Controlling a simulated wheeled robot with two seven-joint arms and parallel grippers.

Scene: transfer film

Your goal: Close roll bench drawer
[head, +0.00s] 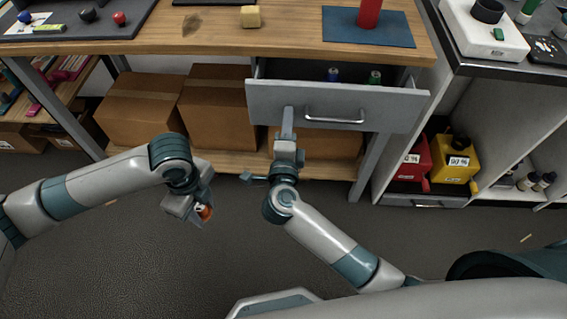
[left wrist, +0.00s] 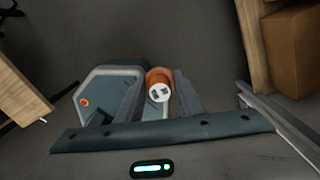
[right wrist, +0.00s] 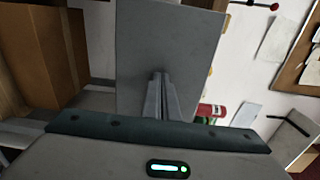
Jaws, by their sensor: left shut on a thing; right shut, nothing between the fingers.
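The grey drawer (head: 395,105) under the wooden bench is pulled partly open, with a blue roll (head: 333,75) and a green roll (head: 375,77) inside. Its bar handle (head: 335,118) is on the front. My right gripper (head: 288,112) is shut and empty, its fingertips at the drawer front left of the handle. In the right wrist view the fingers (right wrist: 159,80) point at the grey front panel (right wrist: 165,40); I cannot tell whether they touch. My left gripper (head: 199,216) is shut on an orange roll with a white end (left wrist: 159,88), held above the floor, left of my right arm.
Cardboard boxes (head: 150,108) fill the shelf below. A bench leg (head: 367,165) and a shelf with red and yellow bins (head: 455,165) are right.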

